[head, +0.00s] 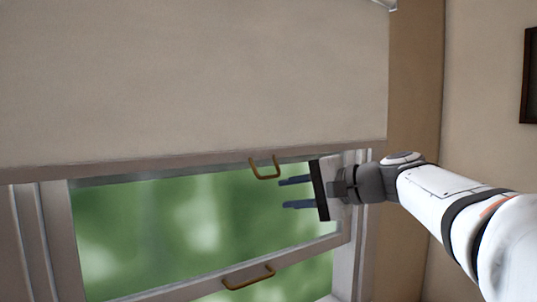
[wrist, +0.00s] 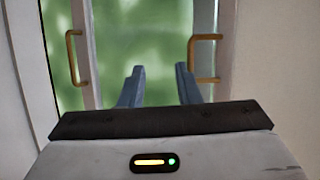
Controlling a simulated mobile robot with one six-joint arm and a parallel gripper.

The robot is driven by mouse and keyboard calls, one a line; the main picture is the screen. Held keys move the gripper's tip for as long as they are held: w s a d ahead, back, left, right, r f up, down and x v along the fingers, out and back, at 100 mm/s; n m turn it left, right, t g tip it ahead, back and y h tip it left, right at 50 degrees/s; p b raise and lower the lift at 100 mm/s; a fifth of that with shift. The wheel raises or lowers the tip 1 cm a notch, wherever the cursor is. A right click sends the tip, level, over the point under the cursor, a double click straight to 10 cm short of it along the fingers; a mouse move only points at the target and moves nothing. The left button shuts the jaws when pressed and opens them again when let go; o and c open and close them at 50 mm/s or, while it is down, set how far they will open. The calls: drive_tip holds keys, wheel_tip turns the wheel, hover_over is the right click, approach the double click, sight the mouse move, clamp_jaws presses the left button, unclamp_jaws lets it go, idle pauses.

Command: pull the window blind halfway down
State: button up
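The window blind (head: 200,75) is a plain beige sheet covering the upper part of the window, its bottom edge roughly level. A brass U-shaped pull handle (head: 264,172) hangs from that edge; it shows at the right in the wrist view (wrist: 193,58). My gripper (head: 282,194) is open and empty, its two dark blue-grey fingers pointing left just below and right of the handle. In the wrist view my gripper's fingertips (wrist: 158,72) are apart, the right one close beside the handle. I cannot tell whether they touch. The handle is not between the fingers.
A second brass handle (head: 248,280) sits on the lower window frame (head: 190,288) and shows at the left in the wrist view (wrist: 73,58). Blurred green shows through the glass (head: 170,235). A dark picture frame (head: 529,75) hangs on the right wall (head: 485,120).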

sight(271, 177)
drive_tip(key=r, duration=0.3)
drive_tip(key=shift+w+a+r+y+p, duration=0.1)
drive_tip(key=shift+w+r+y+p, duration=0.2)
drive_tip(key=p+x, duration=0.1)
drive_tip(key=x, duration=0.6)
drive_tip(key=shift+w+a+p, duration=0.25)
drive_tip(key=shift+p, duration=0.15)
drive_tip(key=shift+c, duration=0.3)
clamp_jaws()
